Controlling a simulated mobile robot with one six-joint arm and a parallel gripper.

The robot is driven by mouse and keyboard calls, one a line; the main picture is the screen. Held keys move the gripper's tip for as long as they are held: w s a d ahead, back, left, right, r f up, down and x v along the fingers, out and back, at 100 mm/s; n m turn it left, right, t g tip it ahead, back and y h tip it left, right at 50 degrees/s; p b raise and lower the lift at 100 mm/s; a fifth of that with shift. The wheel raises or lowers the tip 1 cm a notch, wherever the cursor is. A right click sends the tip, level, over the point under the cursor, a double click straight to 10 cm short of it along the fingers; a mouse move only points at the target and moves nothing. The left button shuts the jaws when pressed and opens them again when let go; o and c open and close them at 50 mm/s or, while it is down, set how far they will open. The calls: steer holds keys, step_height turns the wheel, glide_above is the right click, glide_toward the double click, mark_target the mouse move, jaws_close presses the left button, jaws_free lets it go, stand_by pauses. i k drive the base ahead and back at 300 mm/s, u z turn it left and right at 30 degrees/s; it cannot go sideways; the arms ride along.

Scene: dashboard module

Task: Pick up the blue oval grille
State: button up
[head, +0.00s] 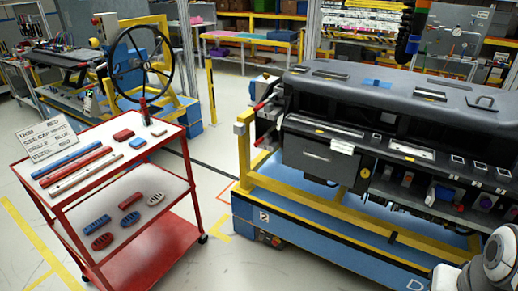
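Part of my white and grey arm shows at the bottom right corner, far from the cart. My gripper is not in view.
The cart's top shelf holds long blue, red and pale strips, small blocks and a tilted sign (46,138). The top shelf overhangs the middle one. A large dashboard module (390,130) stands on a blue and yellow stand at right. Grey floor lies between them.

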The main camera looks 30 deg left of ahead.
mark_target(132, 218)
steer(key=u, duration=1.4)
steer(key=k, duration=1.3)
steer(key=z, duration=0.9)
steer(key=i, duration=0.55)
steer(key=u, duration=0.4)
steer(key=i, duration=1.75)
steer(key=u, duration=1.35)
steer(key=i, duration=1.05)
steer(key=u, duration=0.85)
